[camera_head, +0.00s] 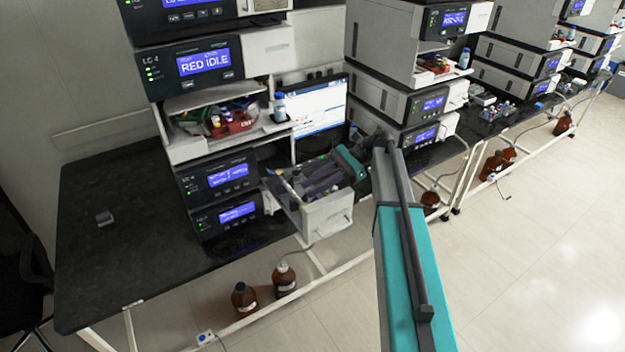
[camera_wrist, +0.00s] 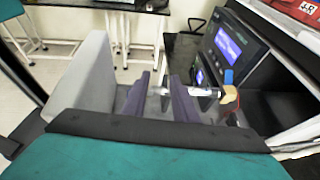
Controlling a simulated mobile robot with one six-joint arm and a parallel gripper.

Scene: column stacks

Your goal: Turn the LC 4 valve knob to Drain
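The LC 4 stack (camera_head: 205,62) stands on the dark bench at left, its top display reading "RED IDLE". Low on its right side, an open light-grey drawer-like housing (camera_head: 325,217) sticks out. My gripper (camera_head: 308,188) is over this housing, its grey-purple fingers reaching down into it. In the wrist view my gripper (camera_wrist: 160,103) has its two fingers apart, with a thin metallic rod crossing near them. A tan round part (camera_wrist: 229,95) with a blue piece above it sits at the rod's right end. I cannot tell whether it is the valve knob, and no Drain marking is readable.
A monitor (camera_head: 318,110) stands behind the housing. A shelf tray (camera_head: 192,124) with bottles and coloured items is above. A second stack (camera_head: 398,95) stands to the right. The bench (camera_head: 130,250) is mostly clear at left.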

